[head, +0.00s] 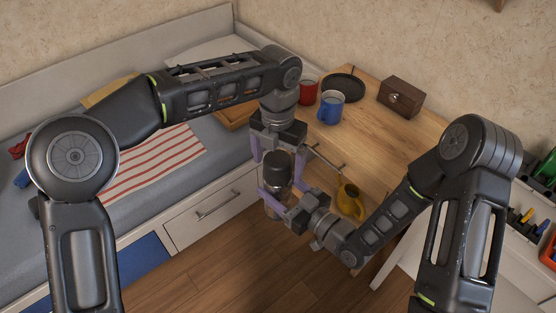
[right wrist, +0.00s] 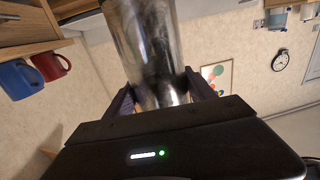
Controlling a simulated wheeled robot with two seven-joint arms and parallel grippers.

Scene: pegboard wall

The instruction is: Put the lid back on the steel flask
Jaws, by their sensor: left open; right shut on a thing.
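The steel flask (head: 277,186) is upright in the air in front of the table, and my right gripper (head: 280,188) is shut on its body. In the right wrist view the shiny flask (right wrist: 147,45) stands between the purple fingers, and its top is out of frame. The dark, round lid (head: 278,163) shows at the top of the flask in the head view. I cannot tell how firmly it sits there. My left gripper (head: 278,158) points down from above, open, with its purple fingers on either side of the lid.
A bed with a striped cloth (head: 150,163) is at left. Floor below is clear.

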